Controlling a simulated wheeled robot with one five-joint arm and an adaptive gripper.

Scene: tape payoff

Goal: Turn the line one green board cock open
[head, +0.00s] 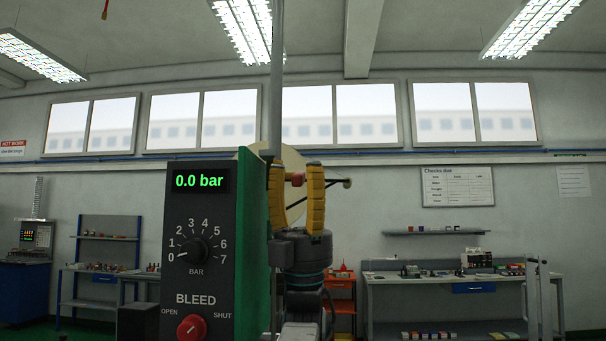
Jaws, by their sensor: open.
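A green board (256,235) stands edge-on just left of my gripper, behind a dark control panel (205,250). My gripper (296,170) points up with its two yellow fingers apart. The panel carries a green "0.0 bar" display (200,181), a black dial knob (191,250) near 0, and a red BLEED knob (191,327) marked OPEN and SHUT. No line label for the cock is readable.
A pale disc (290,160) and a dark rod with a round end (347,183) show behind my gripper. A grey post (277,80) rises close by. Workbenches (445,280) stand against the far wall, with an orange cabinet (342,290) beside them.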

